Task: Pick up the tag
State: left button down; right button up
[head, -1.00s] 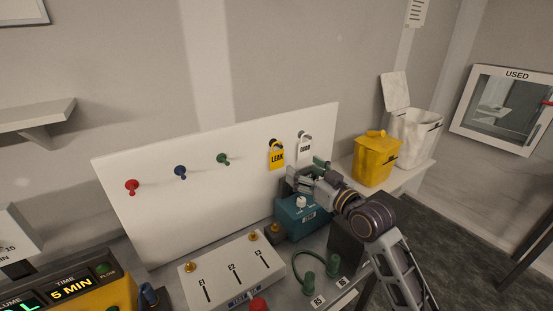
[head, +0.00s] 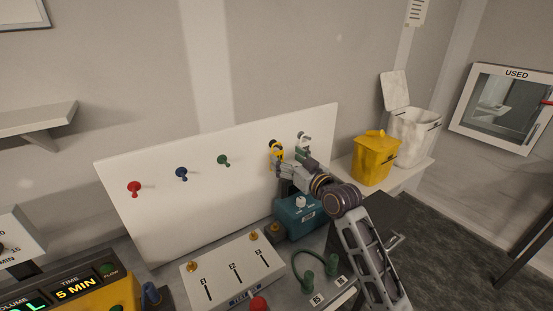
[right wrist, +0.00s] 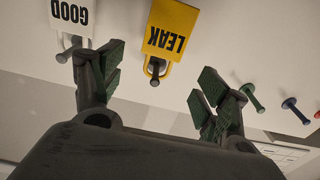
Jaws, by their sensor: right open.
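A yellow tag marked LEAK (head: 274,147) hangs on a peg at the right of the white board (head: 215,207); it also shows in the right wrist view (right wrist: 175,20). A white tag marked GOOD (head: 304,138) hangs to its right and shows in the right wrist view (right wrist: 69,12). My right gripper (head: 289,158) is open and empty in front of the board. In the right wrist view its fingers (right wrist: 158,80) stand either side of the yellow tag's peg, short of the tag's plate. It partly hides both tags in the head view. My left gripper is out of view.
Red (head: 134,187), blue (head: 181,173) and green (head: 223,160) pegs stick out of the board to the left. Below stand a teal box (head: 296,222) and a switch panel (head: 215,268). A yellow bin (head: 376,160) is at right.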

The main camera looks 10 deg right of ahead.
jog(key=shift+w, duration=0.1)
dwell(0.3)
jog(key=shift+r+p+x, duration=0.2)
jog(key=shift+p+x, duration=0.75)
jog(key=shift+x, duration=1.6)
jog(key=c, duration=1)
